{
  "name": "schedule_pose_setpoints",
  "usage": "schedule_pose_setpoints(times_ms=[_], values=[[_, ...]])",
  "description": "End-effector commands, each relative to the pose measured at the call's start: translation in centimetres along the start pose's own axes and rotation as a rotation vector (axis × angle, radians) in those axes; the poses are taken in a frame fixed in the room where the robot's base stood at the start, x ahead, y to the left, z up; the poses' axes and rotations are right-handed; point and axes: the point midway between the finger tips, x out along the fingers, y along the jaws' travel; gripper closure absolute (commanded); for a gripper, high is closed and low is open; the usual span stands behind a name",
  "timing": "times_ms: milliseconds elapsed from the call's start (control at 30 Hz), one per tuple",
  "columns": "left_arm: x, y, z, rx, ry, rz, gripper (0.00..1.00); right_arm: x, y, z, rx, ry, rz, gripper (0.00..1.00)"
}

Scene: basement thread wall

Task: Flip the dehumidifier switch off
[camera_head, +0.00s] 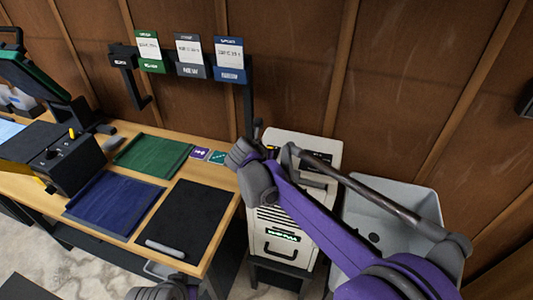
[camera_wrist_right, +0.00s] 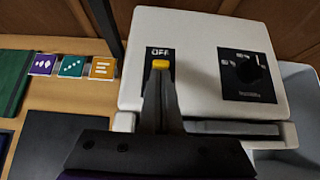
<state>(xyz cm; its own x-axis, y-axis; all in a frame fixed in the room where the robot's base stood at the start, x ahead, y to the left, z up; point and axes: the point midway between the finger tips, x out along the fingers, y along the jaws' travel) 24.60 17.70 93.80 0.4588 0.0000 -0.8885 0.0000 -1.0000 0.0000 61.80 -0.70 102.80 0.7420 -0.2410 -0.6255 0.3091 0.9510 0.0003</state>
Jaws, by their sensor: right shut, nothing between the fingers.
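The white dehumidifier (camera_head: 290,243) stands on a low dark stand right of the workbench. In the right wrist view its pale top (camera_wrist_right: 205,60) carries a black plate marked "OFF" and a yellow switch (camera_wrist_right: 161,64) just below that word. My right gripper (camera_wrist_right: 160,78) is shut and empty, its fingertips right at the switch's near side. I cannot tell whether they touch it, and the fingers hide the plate's lower part. In the head view my right arm crosses in front of the dehumidifier and hides much of its top.
A black dial (camera_wrist_right: 249,70) sits right of the switch. A grey bin (camera_head: 375,215) stands right of the dehumidifier. The wooden workbench (camera_head: 213,172) at left holds green, blue and black mats and small coloured cards. A dark post with hanging cards rises behind.

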Motion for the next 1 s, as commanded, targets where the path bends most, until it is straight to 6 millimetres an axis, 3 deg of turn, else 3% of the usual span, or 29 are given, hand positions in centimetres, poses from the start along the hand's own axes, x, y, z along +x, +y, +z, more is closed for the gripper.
schedule_pose_setpoints(times_ms=[333, 667, 1000], values=[[-1.0, 0.0, -1.1, 0.000, 0.010, 0.000, 0.50, 0.6, 0.0, 2.0, 0.002, 0.268, -0.001, 1.00], [-1.0, 0.0, -1.1, 0.000, 0.009, 0.000, 0.50, 0.6, 0.0, 1.8, 0.000, 0.260, 0.000, 1.00], [-1.7, 0.0, -1.9, 0.000, 0.017, 0.000, 0.50, -0.3, 0.0, 3.0, 0.000, 0.258, 0.000, 1.00]])
